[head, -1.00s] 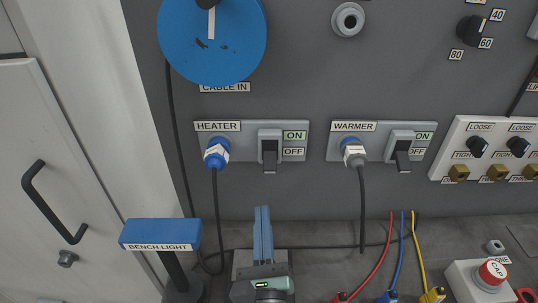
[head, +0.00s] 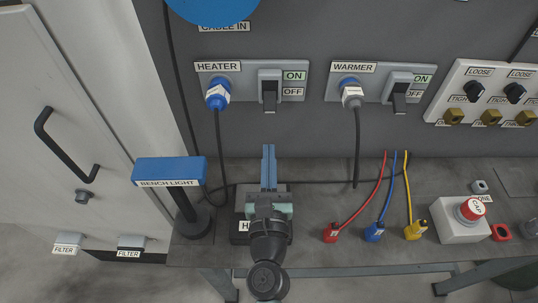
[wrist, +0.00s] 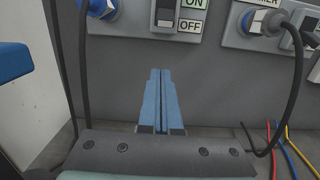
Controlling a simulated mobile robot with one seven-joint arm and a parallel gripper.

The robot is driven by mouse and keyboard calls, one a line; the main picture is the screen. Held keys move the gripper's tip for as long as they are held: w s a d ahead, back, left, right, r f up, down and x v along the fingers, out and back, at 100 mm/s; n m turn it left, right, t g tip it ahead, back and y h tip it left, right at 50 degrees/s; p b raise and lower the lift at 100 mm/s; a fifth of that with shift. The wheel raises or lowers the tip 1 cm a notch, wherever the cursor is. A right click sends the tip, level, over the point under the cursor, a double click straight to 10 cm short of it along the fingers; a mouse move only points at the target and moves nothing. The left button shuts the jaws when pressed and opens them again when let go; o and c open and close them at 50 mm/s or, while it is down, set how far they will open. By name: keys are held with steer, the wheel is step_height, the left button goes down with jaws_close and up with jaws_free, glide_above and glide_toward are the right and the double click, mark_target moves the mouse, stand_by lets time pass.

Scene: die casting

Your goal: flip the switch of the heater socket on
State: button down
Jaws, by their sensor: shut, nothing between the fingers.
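The heater socket (head: 240,103) is a grey plate on the back panel with a blue and white plug (head: 217,93) and cable at its left. Its black rocker switch (head: 269,93) sits beside the ON and OFF labels, and its lower end sticks out toward OFF. In the wrist view the switch (wrist: 166,15) shows at the top edge, partly cut off. My gripper (head: 268,148) has blue fingers pressed together, pointing up at the panel. It is below the switch and apart from it, with nothing held. The fingertips also show in the wrist view (wrist: 160,72).
The warmer socket (head: 368,98) with its own plug and switch is to the right. A blue bench light (head: 170,171) stands left of my arm. Red, blue and yellow cables (head: 398,190) rise from the bench at right. The panel between fingers and heater switch is clear.

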mark_target(270, 97)
steer(key=w+r+p, duration=0.4)
steer(key=w, duration=0.1)
stand_by(0.4)
steer(key=shift+r, duration=0.1)
steer(key=shift+r+p, duration=0.1)
steer(key=shift+p, duration=0.2)
